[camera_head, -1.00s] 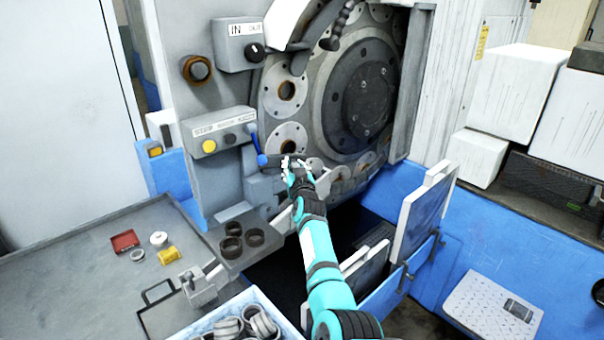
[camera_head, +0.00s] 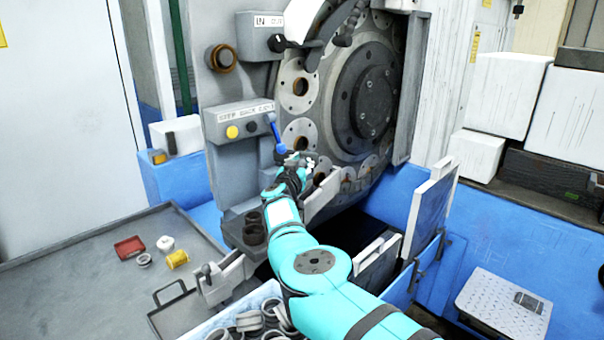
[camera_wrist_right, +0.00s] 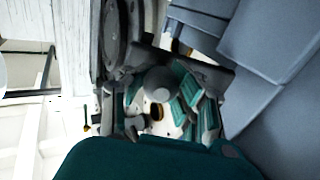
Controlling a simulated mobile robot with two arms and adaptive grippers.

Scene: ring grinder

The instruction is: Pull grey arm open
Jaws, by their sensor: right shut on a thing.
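My right gripper (camera_head: 299,162) is at the front of the grey machine, just below the blue lever (camera_head: 275,132). It is shut on the grey arm, which is mostly hidden behind the gripper in the head view. In the right wrist view a round grey end of the arm (camera_wrist_right: 160,83) sits between the teal fingers (camera_wrist_right: 188,92). The large ring disc (camera_head: 368,95) with round holes is directly behind the hand. My left gripper is not in view.
A control box (camera_head: 240,121) with a yellow button is left of the hand. Dark rings (camera_head: 254,232) stand below it. A grey tray table (camera_head: 90,265) and a bin of rings (camera_head: 262,318) are in front. White panels (camera_head: 430,208) stand upright to the right.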

